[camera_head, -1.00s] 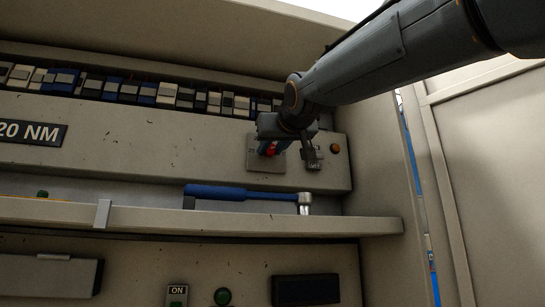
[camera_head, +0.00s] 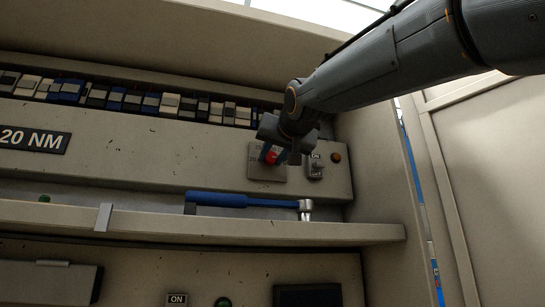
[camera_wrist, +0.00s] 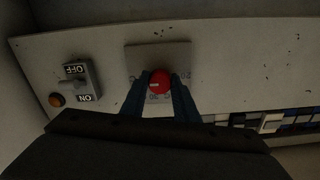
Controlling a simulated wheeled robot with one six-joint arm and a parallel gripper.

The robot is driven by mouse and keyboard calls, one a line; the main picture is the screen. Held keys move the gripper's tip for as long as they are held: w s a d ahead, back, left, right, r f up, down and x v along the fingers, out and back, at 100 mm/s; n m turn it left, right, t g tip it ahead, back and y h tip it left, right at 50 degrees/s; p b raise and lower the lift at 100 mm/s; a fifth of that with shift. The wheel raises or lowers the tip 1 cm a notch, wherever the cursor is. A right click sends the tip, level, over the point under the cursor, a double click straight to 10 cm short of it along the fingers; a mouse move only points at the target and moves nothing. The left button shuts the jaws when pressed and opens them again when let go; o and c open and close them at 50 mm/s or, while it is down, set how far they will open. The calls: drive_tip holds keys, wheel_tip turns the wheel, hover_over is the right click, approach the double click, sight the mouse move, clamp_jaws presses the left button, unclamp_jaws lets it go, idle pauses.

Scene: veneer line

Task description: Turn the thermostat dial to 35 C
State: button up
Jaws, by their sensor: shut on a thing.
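The thermostat dial is a red round knob (camera_wrist: 159,80) on a grey square plate (camera_wrist: 172,52) with printed numbers around it, partly covered by my fingers. It has a light pointer mark, but I cannot read which number it points at. In the head view the red dial (camera_head: 271,158) shows between my fingers, in front of its plate (camera_head: 257,174). My gripper (camera_head: 269,155) is shut on the dial, with one blue finger on each side of it in the wrist view (camera_wrist: 160,88).
An ON/OFF switch (camera_head: 316,168) and an orange lamp (camera_head: 336,157) sit right of the dial. A blue-handled torque wrench (camera_head: 240,200) lies on the shelf (camera_head: 200,222) below. A row of breakers (camera_head: 130,98) runs above the panel.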

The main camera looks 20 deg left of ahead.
drive_tip(key=shift+f, duration=0.1)
drive_tip(key=o, duration=1.1)
drive_tip(key=shift+c, duration=0.2)
drive_tip(key=shift+s, duration=0.1)
drive_tip(key=b+v, duration=0.1)
drive_tip(key=v, duration=0.6)
drive_tip(key=shift+s+b, duration=0.3)
drive_tip(key=shift+b, duration=0.05)
drive_tip(key=shift+d, duration=0.15)
